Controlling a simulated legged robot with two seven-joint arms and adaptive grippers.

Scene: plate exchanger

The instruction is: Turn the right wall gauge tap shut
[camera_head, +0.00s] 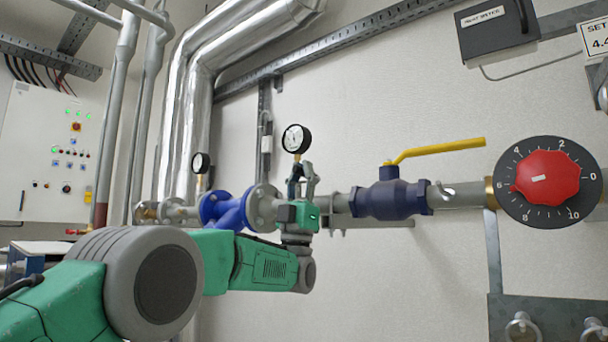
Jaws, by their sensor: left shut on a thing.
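The right wall gauge (296,139) has a white dial and a black rim, and stands above the pipe near the middle of the view. My left arm reaches in from the lower left. Its gripper (298,178) points up just under this gauge and is shut on the gauge's tap. The fingers hide most of the tap, so I cannot tell its handle angle. A second, smaller-looking gauge (201,163) stands farther left along the pipe. My right gripper is not in view.
A blue strainer-like fitting (226,210) and a dark blue valve (390,199) with a yellow lever (437,149) flank the gripper. A red dial knob (547,178) is at the right. A control cabinet (50,150) stands at the left.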

